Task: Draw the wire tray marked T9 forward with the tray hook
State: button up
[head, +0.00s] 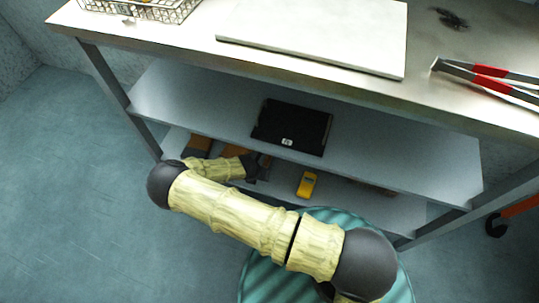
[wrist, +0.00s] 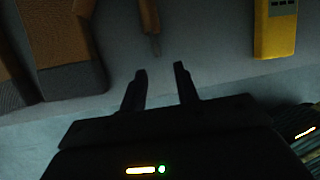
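A wire tray (head: 187,11) stands at the back left of the bench top, cut off by the picture's upper edge; I cannot read a T9 mark on it. My gripper (wrist: 160,70) is open and empty at the bottom shelf in the wrist view. A thin brown and orange piece (wrist: 149,25) lies on that shelf just ahead of the fingertips, apart from them. It could be the handle of the tray hook, but its far end is out of view, so I cannot tell.
The bottom shelf also holds a yellow device (wrist: 275,28) and brown-orange blocks (wrist: 60,48). A black case (head: 291,127) lies on the shelf above. The bench top carries a white board (head: 318,35) and red-gripped tongs (head: 490,71). Floor at left is clear.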

jog(key=b+x, duration=0.1)
jog(key=x, duration=0.1)
jog(key=b+x, duration=0.1)
jog(key=x, duration=0.2)
jog(key=shift+w, duration=0.25)
grip_shut()
